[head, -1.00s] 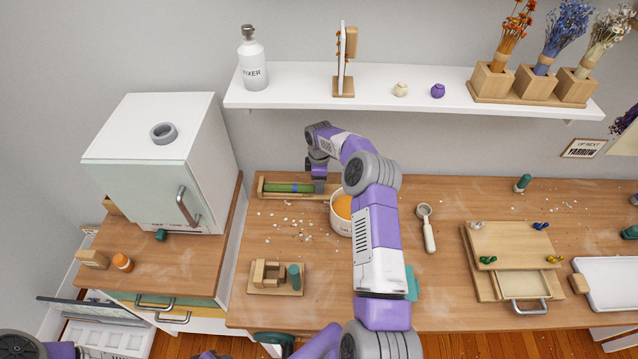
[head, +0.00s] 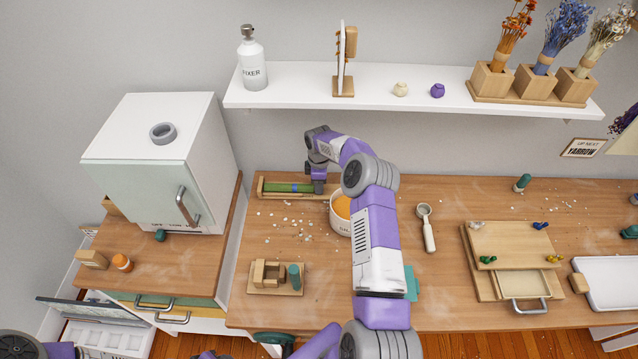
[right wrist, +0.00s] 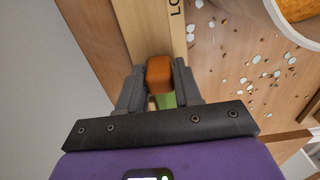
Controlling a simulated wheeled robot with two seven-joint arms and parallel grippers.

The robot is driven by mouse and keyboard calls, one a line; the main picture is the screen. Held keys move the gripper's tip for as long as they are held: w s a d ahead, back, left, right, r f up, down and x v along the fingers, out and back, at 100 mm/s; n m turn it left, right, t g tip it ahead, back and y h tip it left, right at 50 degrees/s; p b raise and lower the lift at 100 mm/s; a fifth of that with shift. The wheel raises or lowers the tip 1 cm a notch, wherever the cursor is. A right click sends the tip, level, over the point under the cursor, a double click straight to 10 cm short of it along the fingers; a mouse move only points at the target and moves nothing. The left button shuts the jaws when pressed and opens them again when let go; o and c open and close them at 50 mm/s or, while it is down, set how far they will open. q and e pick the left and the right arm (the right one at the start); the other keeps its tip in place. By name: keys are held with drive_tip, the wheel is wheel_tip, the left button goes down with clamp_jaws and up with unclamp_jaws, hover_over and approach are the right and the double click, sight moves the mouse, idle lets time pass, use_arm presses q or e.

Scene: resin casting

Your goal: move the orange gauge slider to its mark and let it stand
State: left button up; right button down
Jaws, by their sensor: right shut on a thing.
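The gauge is a long wooden tray (head: 262,188) at the back of the bench, with a green strip (head: 276,187) and a blue band (head: 295,188) along it. My right gripper (head: 318,187) is at the gauge's right part, to the right of the blue band. In the right wrist view the orange slider (right wrist: 159,74) sits between the two fingers of my right gripper (right wrist: 160,88), which is shut on it. A bit of green strip (right wrist: 166,100) shows below the slider. In the head view the gripper hides the slider. My left gripper is out of view.
A white pot (head: 340,222) with orange contents stands just right and in front of the gauge. White chips (head: 300,230) lie scattered before it. A wooden block stand (head: 276,290) is nearer the front. The shelf (head: 410,95) is above, behind the bench.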

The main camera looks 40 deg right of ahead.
drive_tip(key=s+d, duration=0.2)
drive_tip(key=d, duration=0.1)
drive_tip(key=s+d, duration=0.3)
drive_tip(key=shift+b, duration=0.3)
drive_tip(key=c, duration=0.8)
unclamp_jaws()
drive_tip(key=shift+s, duration=0.1)
drive_tip(key=shift+c, duration=0.2)
drive_tip(key=shift+r, duration=0.1)
wheel_tip(320, 180, up, 7)
drive_tip(key=shift+r, duration=0.2)
